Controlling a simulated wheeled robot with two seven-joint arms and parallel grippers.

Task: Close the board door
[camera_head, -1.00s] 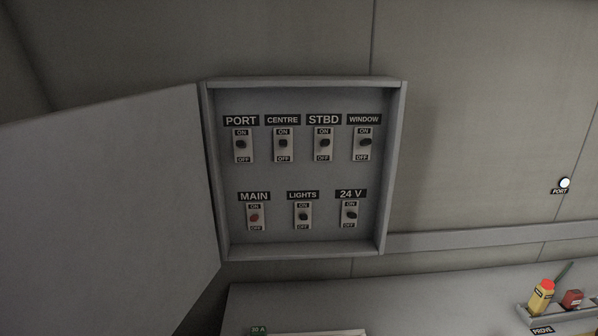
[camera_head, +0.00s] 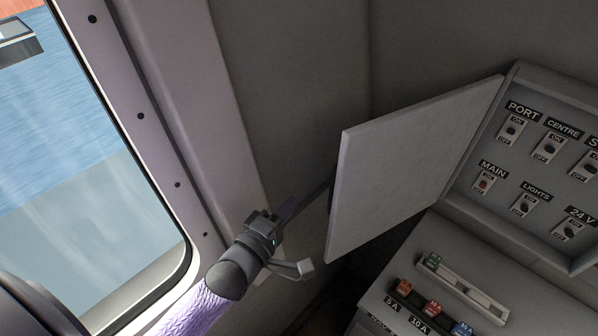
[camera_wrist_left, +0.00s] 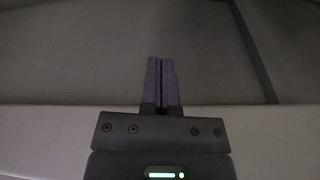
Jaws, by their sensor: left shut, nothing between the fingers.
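The board door (camera_head: 408,168) is a plain grey panel standing swung open to the left of the switch board (camera_head: 545,170). The board's switches, labelled PORT, CENTRE, MAIN, LIGHTS and 24 V, are exposed. My left gripper (camera_head: 312,198) comes in from the lower left with its fingers reaching toward the door's free edge. Its fingertips are close to or behind that edge, and I cannot tell whether they touch it. In the left wrist view the fingers (camera_wrist_left: 162,82) are together and empty, facing a grey wall. My right gripper is not in view.
A window (camera_head: 100,170) with a pale frame is at the left. Below the board, a console top (camera_head: 400,265) carries a tray (camera_head: 465,285) and several coloured fuses (camera_head: 433,307) with labels. A dark gap lies between the wall and the console, below the door.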

